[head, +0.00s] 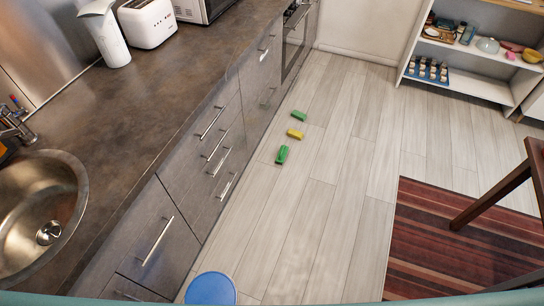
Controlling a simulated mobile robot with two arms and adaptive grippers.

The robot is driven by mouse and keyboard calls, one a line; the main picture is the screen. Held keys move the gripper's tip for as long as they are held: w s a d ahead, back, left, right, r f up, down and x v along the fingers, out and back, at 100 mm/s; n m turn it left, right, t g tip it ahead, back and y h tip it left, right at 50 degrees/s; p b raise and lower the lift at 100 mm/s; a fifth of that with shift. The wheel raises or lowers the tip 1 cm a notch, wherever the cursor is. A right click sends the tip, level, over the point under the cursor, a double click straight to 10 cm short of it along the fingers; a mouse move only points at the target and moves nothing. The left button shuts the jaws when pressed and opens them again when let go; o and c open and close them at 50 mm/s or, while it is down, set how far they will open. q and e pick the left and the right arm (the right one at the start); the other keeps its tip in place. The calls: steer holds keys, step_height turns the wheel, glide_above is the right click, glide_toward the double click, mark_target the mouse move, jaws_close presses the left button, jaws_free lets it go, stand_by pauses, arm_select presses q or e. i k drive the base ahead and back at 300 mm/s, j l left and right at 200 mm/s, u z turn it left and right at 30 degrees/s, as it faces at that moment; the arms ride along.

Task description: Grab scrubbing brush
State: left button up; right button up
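No thing in the head view can be clearly made out as a scrubbing brush. Three small things lie in a loose row on the floor beside the drawers: a green one (299,115), a yellow one (295,134) and a nearer green one (282,154). They are too small to tell whether any is a brush. Neither of my grippers is in view.
A counter (150,85) with a round sink (25,225) and closed drawers (205,150) runs along the left. A striped rug (430,240) and a wooden leg (495,190) stand right. A shelf (460,55) is at the back.

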mark_target(280, 158)
steer(key=i+l+u, duration=0.1)
steer(key=u, duration=0.3)
steer(key=l+u, duration=0.1)
steer(key=u, duration=0.25)
steer(key=i+l+u, duration=0.1)
steer(key=u, duration=0.3)
steer(key=i+l+u, duration=0.15)
steer(key=l+u, duration=0.35)
steer(key=l, duration=0.6)
steer(key=l+u, duration=0.45)
steer(key=l, duration=0.6)
steer(key=k, duration=0.05)
